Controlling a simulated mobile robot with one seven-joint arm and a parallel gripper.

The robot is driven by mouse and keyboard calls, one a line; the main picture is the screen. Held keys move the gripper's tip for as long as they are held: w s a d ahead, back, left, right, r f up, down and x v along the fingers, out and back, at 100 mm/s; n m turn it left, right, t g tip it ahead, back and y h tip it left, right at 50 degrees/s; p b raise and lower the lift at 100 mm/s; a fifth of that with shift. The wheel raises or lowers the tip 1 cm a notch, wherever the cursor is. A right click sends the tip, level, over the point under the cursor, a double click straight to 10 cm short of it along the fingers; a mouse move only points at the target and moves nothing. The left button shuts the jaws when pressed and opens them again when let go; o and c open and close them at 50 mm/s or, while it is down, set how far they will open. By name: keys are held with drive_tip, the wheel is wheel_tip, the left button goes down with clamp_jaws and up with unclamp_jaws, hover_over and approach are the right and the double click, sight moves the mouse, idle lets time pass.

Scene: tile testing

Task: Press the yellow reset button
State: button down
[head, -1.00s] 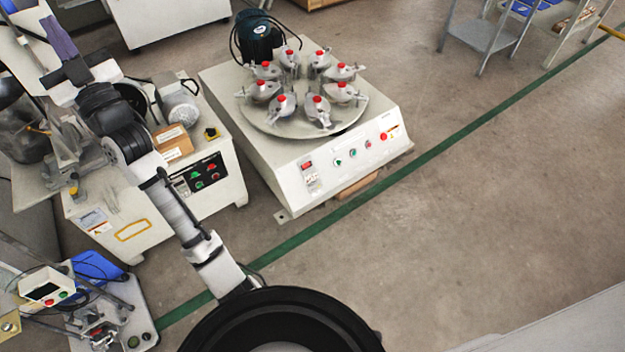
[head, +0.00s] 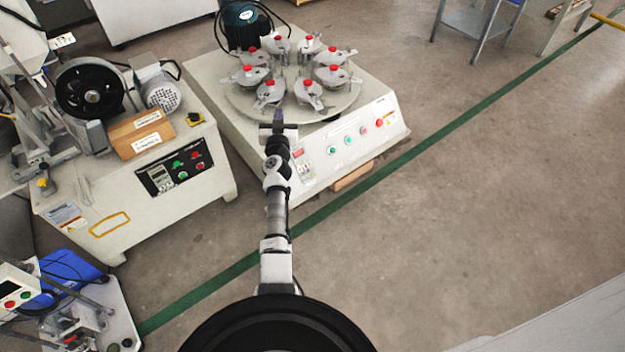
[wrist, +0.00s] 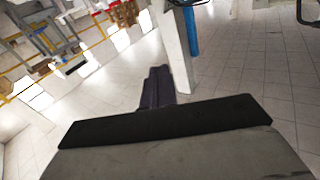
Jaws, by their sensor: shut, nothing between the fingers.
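My gripper (head: 278,118) is shut and empty, its dark fingers pointing away from me in front of the turntable machine (head: 320,165). In the wrist view the closed fingers (wrist: 157,85) point at open floor. My arm covers part of the panel's left end. A small yellow-and-black piece (head: 195,118) sits on the left machine's top corner. I cannot tell which thing is the yellow reset button.
The left machine (head: 120,225) has a control panel (head: 175,172) with red and green buttons, a brown box (head: 142,133) and a motor (head: 162,92). Several red-topped grey holders stand on the turntable (head: 330,108).

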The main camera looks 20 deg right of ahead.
sight(312, 175)
drive_tip(key=s+d+f+m+g+b, duration=0.1)
drive_tip(key=s+d+f, duration=0.2)
drive_tip(key=f, duration=0.5)
drive_tip(key=s+d+f+m+g+h+b, duration=0.1)
drive_tip(key=s+d+f+g, duration=0.1)
drive_tip(key=d+f, duration=0.4)
drive_tip(key=s+d+f+m+g+h+b, duration=0.1)
drive_tip(key=s+d+f, duration=0.3)
drive_tip(key=f, duration=0.8)
drive_tip(key=shift+s+d+f+m+g+b, duration=0.2)
drive_tip(key=shift+s+m+g+b, duration=0.1)
drive_tip(key=shift+s+g+b, duration=0.35)
drive_tip(key=w+a+f+b, duration=0.2)
drive_tip(key=w+f+b, duration=0.3)
drive_tip(key=b, duration=0.3)
drive_tip(key=shift+w+a+b, duration=0.2)
drive_tip(key=shift+w+b, duration=0.15)
drive_tip(key=shift+w, duration=0.5)
